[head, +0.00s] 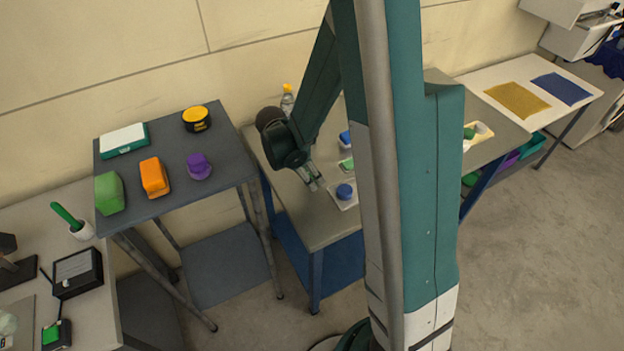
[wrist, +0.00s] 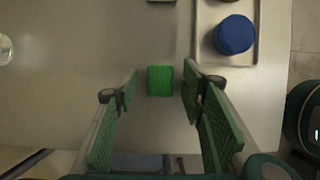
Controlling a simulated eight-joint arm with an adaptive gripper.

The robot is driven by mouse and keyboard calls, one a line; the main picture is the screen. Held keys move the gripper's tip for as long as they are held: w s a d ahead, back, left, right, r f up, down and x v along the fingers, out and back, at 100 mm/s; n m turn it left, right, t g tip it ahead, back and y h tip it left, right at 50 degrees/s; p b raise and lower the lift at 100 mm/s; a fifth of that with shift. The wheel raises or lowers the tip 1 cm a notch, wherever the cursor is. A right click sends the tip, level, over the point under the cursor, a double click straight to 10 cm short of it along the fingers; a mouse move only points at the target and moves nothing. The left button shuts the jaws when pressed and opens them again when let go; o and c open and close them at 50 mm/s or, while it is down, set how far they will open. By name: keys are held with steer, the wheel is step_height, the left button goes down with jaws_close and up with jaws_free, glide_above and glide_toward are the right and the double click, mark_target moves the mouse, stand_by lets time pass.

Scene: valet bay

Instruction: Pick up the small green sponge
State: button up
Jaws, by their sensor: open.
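The small green sponge (wrist: 160,80) lies on the grey table top (wrist: 60,100). In the wrist view it sits between my two fingers, slightly ahead of them, with a gap on each side. My gripper (wrist: 161,88) is open and empty, with green ribbed pads facing each other. In the head view my gripper (head: 315,182) points down over the middle table, left of a tray with a blue round item. I cannot make out the sponge for certain there.
A pale tray (wrist: 245,58) with a blue round item (wrist: 235,34) stands close on the right. A clear round object (wrist: 5,49) is at the far left. On the left table stand a green block (head: 110,193), an orange block (head: 154,177) and a purple item (head: 199,167).

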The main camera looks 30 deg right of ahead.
steer(key=shift+f, duration=0.1)
stand_by(0.5)
steer(key=c, duration=0.8)
step_height(320, 180, up, 10)
steer(key=shift+p, duration=0.45)
stand_by(0.8)
